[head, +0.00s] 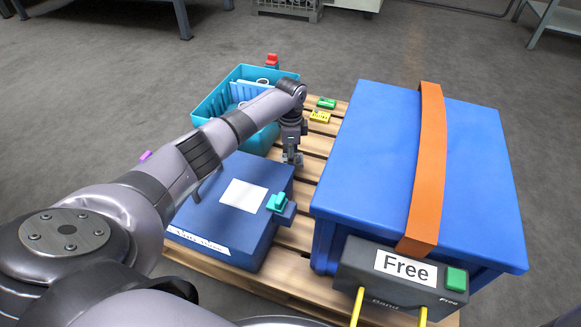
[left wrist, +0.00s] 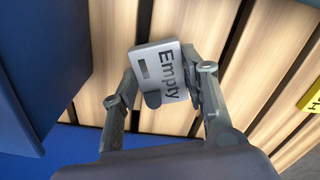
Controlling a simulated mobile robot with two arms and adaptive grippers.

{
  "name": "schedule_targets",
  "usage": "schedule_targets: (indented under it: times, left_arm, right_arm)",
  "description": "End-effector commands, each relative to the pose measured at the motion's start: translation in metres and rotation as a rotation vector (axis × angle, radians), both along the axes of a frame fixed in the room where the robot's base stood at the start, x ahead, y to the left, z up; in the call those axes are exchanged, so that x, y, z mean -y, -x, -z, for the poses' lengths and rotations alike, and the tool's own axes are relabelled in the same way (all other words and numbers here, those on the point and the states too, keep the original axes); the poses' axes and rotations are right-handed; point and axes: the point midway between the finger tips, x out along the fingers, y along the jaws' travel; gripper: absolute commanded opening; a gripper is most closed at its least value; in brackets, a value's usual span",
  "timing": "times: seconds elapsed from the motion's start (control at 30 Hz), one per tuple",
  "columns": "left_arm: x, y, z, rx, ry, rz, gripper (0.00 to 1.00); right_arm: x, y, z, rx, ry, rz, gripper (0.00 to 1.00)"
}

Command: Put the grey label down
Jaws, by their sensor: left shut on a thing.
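The grey label (left wrist: 163,75), marked "Empty", is between the fingers of my left gripper (left wrist: 165,90) in the left wrist view. The fingers are shut on it. Pallet slats show beneath it; I cannot tell how far below the label they are. In the head view my left gripper (head: 292,158) points down between the small blue box (head: 215,225) and the large blue box (head: 400,150). The label is hardly visible there. My right gripper is not in view.
The wooden pallet (head: 313,148) shows in a gap between the boxes. A yellow label (head: 320,117) and a green label (head: 326,103) lie further back on it. A teal crate (head: 215,95) stands at back left. An orange band (head: 431,150) crosses the large box.

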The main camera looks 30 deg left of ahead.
Motion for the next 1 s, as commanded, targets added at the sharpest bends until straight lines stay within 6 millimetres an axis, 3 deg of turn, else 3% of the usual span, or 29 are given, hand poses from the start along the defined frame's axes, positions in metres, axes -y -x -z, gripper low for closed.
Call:
schedule_targets:
  times: [0.3,0.67,0.7,1.0]
  left_arm:
    - [0.000,0.000,0.036,0.000,0.001,0.000,0.17]
    - [0.001,0.000,0.037,-0.001,0.001,0.000,0.17]
    - [0.001,0.000,0.038,-0.001,0.001,0.000,0.41]
    - [0.000,0.000,0.037,0.000,0.000,0.000,0.61]
  right_arm:
    - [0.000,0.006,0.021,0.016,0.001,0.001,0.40]
    - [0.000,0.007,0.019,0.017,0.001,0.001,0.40]
    - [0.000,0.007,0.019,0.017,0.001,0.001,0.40]
    - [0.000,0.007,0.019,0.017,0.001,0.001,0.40]
